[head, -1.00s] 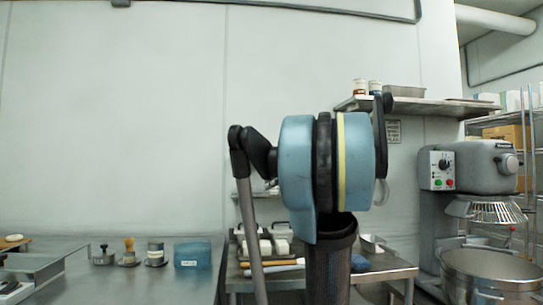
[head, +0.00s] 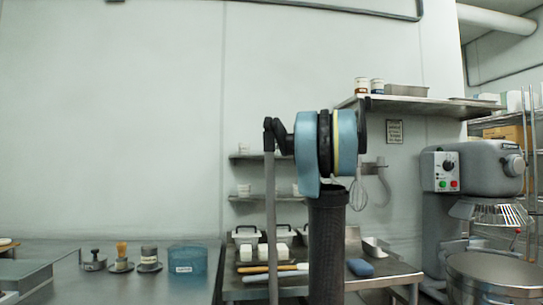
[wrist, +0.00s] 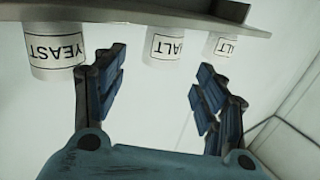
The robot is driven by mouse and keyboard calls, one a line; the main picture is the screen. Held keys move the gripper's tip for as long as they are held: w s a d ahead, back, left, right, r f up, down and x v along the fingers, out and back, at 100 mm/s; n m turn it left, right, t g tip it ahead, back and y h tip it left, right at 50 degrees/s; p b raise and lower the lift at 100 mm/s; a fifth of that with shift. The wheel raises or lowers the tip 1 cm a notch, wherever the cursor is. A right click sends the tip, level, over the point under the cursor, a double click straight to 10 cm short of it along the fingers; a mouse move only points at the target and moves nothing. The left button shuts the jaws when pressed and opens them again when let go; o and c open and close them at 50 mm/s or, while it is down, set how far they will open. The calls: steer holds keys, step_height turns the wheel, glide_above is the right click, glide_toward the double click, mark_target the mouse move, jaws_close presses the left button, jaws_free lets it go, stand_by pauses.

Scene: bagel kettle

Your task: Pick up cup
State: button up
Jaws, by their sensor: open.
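Three white cups with black lettering stand on a shelf in the wrist view, which is upside down: a YEAST cup (wrist: 55,58), a cup reading ALT with its first letter unclear (wrist: 163,44), and another ALT cup (wrist: 220,45) at the right. My gripper (wrist: 160,88) is open, its blue-padded fingers apart with nothing between them. The YEAST cup is partly behind the left finger. In the head view, small white cups (head: 243,190) show on wall shelves behind my arm. My gripper is hidden there by my arm.
The shelf edge (wrist: 150,18) runs across the top of the wrist view. In the head view, a steel table (head: 390,278) holds white tubs and utensils. A whisk (head: 359,195) hangs on the wall, and a mixer (head: 470,165) stands at right.

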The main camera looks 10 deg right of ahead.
mark_target(272, 150)
steer(key=shift+x, duration=4.6)
steer(key=shift+s+a, duration=0.1)
steer(key=c, duration=1.1)
